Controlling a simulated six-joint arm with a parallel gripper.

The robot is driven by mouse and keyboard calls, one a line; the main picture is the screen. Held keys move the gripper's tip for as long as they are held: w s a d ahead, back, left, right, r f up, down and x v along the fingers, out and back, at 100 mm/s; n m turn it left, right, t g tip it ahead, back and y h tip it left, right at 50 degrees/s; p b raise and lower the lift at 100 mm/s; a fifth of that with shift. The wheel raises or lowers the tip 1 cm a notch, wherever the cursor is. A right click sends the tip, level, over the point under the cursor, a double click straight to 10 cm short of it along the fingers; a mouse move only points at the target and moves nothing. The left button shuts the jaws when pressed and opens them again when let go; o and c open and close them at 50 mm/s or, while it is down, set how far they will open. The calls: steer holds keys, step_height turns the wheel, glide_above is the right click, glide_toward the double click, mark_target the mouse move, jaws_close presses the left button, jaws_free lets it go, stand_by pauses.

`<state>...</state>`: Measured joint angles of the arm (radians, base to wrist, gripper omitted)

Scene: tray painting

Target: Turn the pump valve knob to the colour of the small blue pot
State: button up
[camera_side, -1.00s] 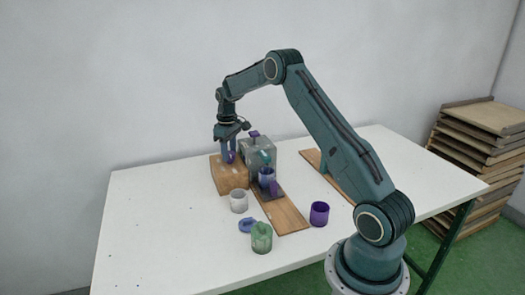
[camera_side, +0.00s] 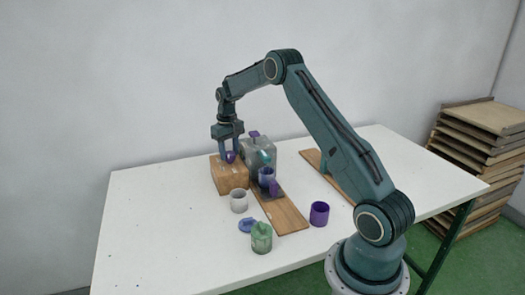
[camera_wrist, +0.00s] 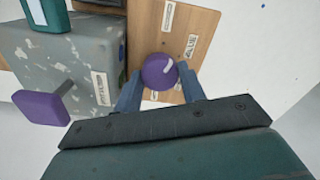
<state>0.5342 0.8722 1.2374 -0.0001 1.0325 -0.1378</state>
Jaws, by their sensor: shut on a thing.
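The valve knob (camera_wrist: 157,74) is round and purple with a white pointer mark, on a wooden board (camera_wrist: 206,22) with small printed labels. The mark points to the upper right in the wrist view, roughly toward a label (camera_wrist: 190,46) that seems to read BLUE. My gripper (camera_wrist: 160,88) is shut on the knob, one finger on each side; it also shows in the side view (camera_side: 229,155) above the wooden block. A small blue pot (camera_side: 266,174) stands on a plank in front of the grey pump box (camera_side: 262,149).
A white pot (camera_side: 239,203), a flat blue piece (camera_side: 246,226), a green pot (camera_side: 261,240) and a purple pot (camera_side: 319,215) stand near the plank (camera_side: 288,215). A purple lever (camera_wrist: 45,102) projects beside the grey box. The table's left side is clear.

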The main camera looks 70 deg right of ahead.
mark_target(229, 153)
steer(key=m, duration=0.3)
steer(key=shift+r+m, duration=0.1)
steer(key=shift+m, duration=2.1)
steer(key=o, duration=1)
step_height(229, 153, up, 14)
steer(key=shift+f, duration=0.1)
